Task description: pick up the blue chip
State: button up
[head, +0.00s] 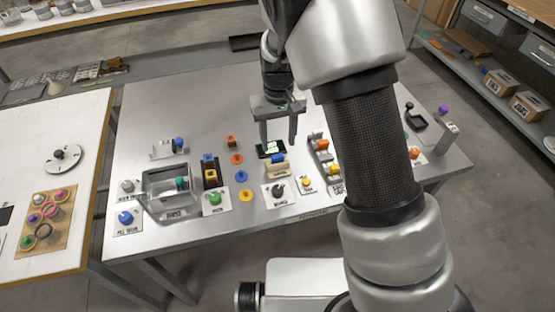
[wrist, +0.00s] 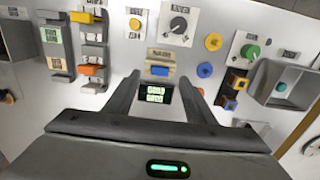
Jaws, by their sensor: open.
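A small blue piece (head: 277,157) sits at the top of a beige labelled block; it also shows in the wrist view (wrist: 160,70) at the block's near edge. I take it for the blue chip, but its shape is too small to be sure. My gripper (head: 278,143) points down above this part of the table. In the wrist view its two fingers (wrist: 164,88) stand apart with nothing held between them. The blue piece lies just beyond the fingertips in that view, roughly midway between them. A small dark display with green text (wrist: 156,93) shows between the fingers.
Other blue parts are a small block (head: 209,158), a knob (head: 125,218) and a piece on a stand (head: 179,142). A grey bin (head: 172,198) stands left. The table's back is mostly clear.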

aim_at(278, 157)
jog(key=shift+f, duration=3.1)
jog(key=shift+c, duration=0.4)
jog(key=c, duration=1.1)
jog(key=shift+r, duration=0.15)
